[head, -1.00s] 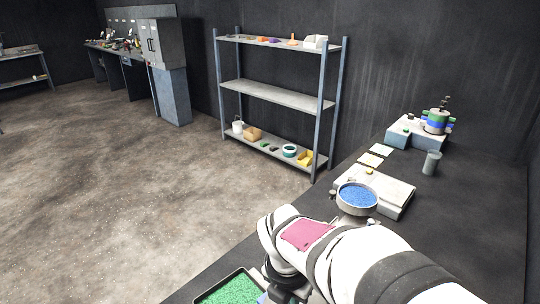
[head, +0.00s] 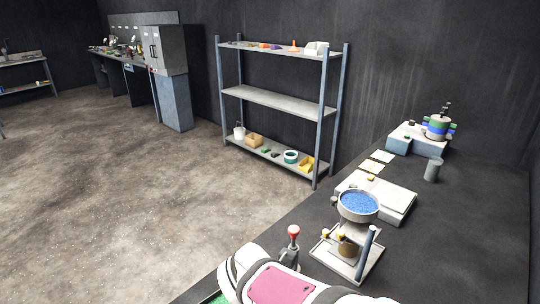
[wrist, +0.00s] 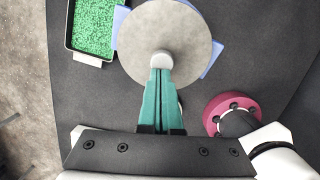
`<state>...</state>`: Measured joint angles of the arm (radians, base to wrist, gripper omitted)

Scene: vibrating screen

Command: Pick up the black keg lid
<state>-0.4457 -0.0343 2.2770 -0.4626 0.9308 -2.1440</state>
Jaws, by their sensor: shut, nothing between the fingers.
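In the wrist view, a round grey speckled disc (wrist: 195,22) with a pale knob (wrist: 162,59) at its middle lies below my gripper. It may be the keg lid, but it looks grey rather than black. My gripper (wrist: 161,70) has green fingers that are together, with their tips at the knob. The picture does not show clearly whether they touch it. Nothing is held. My gripper is out of the head view, where only my arm shows at the bottom edge.
A blue flat thing (wrist: 212,60) shows under the disc. A tray of green granules (wrist: 93,25) lies left of it. The head view shows a sieve of blue granules (head: 358,203), a red-knobbed lever (head: 293,233), a grey cup (head: 432,170) and a shelf rack (head: 275,95).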

